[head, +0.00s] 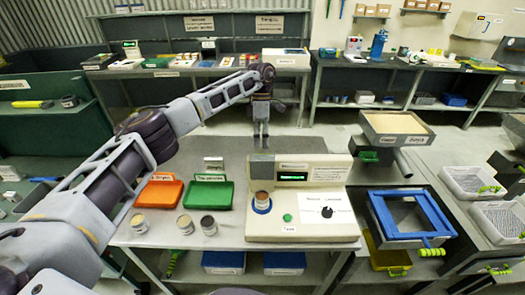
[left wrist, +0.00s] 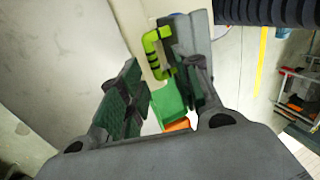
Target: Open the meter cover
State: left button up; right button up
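The cream meter (head: 300,225) stands on the middle bench, with a green lit display (head: 293,177), a green button (head: 288,218) and a tin (head: 262,198) on a blue ring. I cannot tell which part is its cover. My left gripper (head: 262,143) points down behind the meter, from the end of my outstretched arm. In the left wrist view its fingers (left wrist: 165,95) are apart. A yellow-green handle with dark bands (left wrist: 158,50) shows between and beyond the fingertips; contact is unclear. My right gripper is in neither view.
An orange tray (head: 160,193) and a green tray (head: 211,194) lie left of the meter, with tins (head: 139,223) in front. A blue frame with a green handle (head: 400,214) stands at the right. Aisle floor lies behind the bench.

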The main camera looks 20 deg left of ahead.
pick_arm(q)
jog(key=v, duration=0.7)
jog(key=shift+s+d+r, duration=0.25)
jog(key=shift+r, duration=0.05)
